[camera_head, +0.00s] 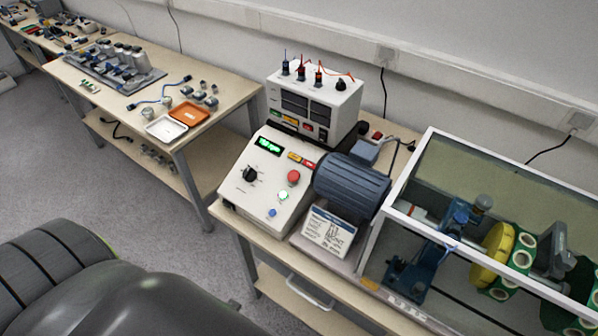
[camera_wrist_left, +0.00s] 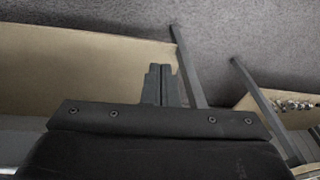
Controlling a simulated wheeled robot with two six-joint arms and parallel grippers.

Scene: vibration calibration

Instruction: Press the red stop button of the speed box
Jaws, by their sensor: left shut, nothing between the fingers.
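The speed box (camera_head: 262,194) is a pale sloped console on the bench in the head view. It has a lit green display (camera_head: 269,146), a black knob (camera_head: 250,174), a white lit button, a blue button and a round red stop button (camera_head: 293,177) at its right side. My left gripper (camera_wrist_left: 162,84) shows in the left wrist view with its fingers together and empty. Bench edges and grey floor lie beyond it, and the speed box is not seen there. In the head view a dark part of my arm fills the lower left, with no fingertips visible. My right gripper is not in view.
A power supply (camera_head: 314,104) stands behind the speed box. A blue motor (camera_head: 351,186) sits close to its right, with a label card (camera_head: 328,231) in front. A clear-walled enclosure (camera_head: 408,214) is further right. Another bench (camera_head: 229,92) with trays stands left.

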